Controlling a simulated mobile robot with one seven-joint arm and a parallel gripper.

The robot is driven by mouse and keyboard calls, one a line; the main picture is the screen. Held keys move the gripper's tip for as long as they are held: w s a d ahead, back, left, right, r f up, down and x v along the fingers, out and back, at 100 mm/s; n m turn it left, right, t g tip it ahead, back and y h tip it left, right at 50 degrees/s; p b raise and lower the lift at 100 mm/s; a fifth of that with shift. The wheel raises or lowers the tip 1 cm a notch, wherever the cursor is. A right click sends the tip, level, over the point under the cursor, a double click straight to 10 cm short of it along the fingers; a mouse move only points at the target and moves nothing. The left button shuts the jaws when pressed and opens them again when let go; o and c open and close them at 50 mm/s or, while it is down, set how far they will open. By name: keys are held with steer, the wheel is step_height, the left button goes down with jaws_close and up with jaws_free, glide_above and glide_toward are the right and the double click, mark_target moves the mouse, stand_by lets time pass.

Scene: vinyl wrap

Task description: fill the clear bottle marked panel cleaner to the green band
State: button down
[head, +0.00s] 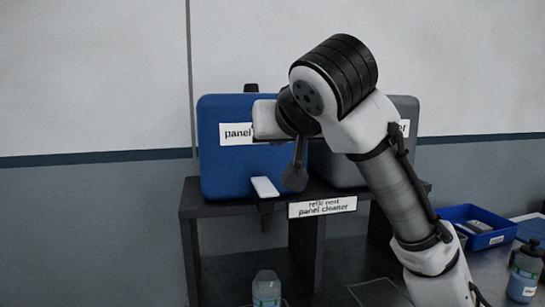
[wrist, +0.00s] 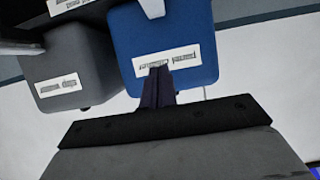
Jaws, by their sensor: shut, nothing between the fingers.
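A clear bottle (head: 266,288) stands low in front of the shelf, below the blue container; its lower part is cut off, and I cannot read its marking or fill level. The blue container (head: 222,172) sits on the shelf with a "panel cleaner" label, partly covered by my arm. It also shows upside down in the wrist view (wrist: 190,30). A white tap lever (head: 264,187) is at its lower front, also in the wrist view (wrist: 152,8). My gripper (head: 295,180) is shut and empty in front of the blue container; its fingers (wrist: 158,72) overlap the label in the wrist view.
A grey container (wrist: 75,65) stands beside the blue one. The dark shelf (head: 190,215) carries a sign (head: 322,207) reading "panel cleaner". A blue tray (head: 455,214) and another bottle (head: 525,272) with a dark top are at the right.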

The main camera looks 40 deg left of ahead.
steer(key=shift+s+d+r, duration=0.5)
steer(key=shift+d+r, duration=0.1)
steer(key=shift+r, duration=0.2)
